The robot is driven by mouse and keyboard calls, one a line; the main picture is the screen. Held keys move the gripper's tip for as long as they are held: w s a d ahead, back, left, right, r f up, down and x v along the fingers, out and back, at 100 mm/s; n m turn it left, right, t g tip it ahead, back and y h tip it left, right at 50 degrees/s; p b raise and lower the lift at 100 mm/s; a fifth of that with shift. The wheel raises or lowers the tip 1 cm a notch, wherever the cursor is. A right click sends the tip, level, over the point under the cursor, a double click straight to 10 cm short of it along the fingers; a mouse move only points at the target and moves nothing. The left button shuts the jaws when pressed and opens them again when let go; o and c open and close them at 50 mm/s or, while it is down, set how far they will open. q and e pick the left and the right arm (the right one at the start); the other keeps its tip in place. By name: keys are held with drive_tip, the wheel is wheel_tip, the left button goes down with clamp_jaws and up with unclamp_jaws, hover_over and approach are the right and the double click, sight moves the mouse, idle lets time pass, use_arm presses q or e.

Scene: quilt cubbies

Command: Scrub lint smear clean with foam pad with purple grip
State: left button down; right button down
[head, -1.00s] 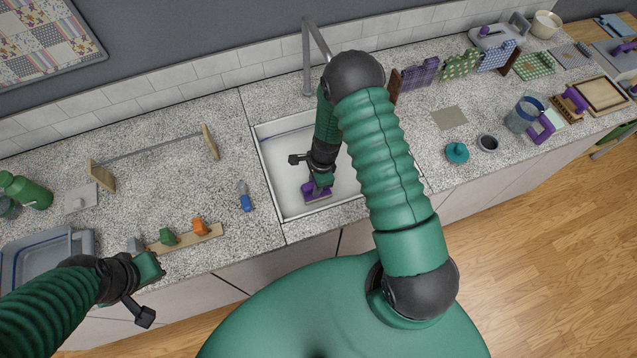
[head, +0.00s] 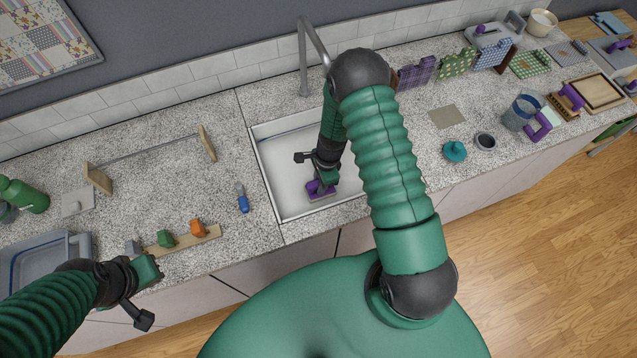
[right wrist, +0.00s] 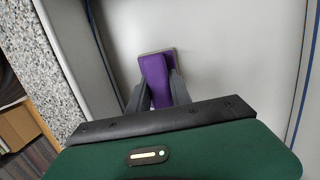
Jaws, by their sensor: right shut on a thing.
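The foam pad with purple grip (head: 318,189) is low inside the white sink (head: 284,201), near its front wall. My right gripper (head: 323,181) is shut on the purple grip, which also shows between the fingers in the right wrist view (right wrist: 156,80). The pad's grey-brown edge shows just past the grip, at or close to the sink floor; I cannot tell whether it touches. I cannot make out the lint smear in either view; the pad or my arm may hide it. My left gripper (head: 150,270) is over the counter's front edge at the left, its jaw state unclear.
The faucet (head: 308,60) rises behind the sink. A blue-handled tool (head: 243,198) lies left of the sink. A wooden strip with coloured knobs (head: 185,240) is near the left front edge.

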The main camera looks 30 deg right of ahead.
drive_tip(key=shift+a, duration=0.1)
drive_tip(key=shift+w+a, duration=0.15)
drive_tip(key=shift+a, duration=0.5)
drive_tip(key=shift+w+a, duration=0.15)
drive_tip(key=shift+a, duration=0.3)
wheel_tip(320, 180, up, 7)
drive_tip(key=p, duration=0.6)
drive_tip(key=shift+r, duration=0.1)
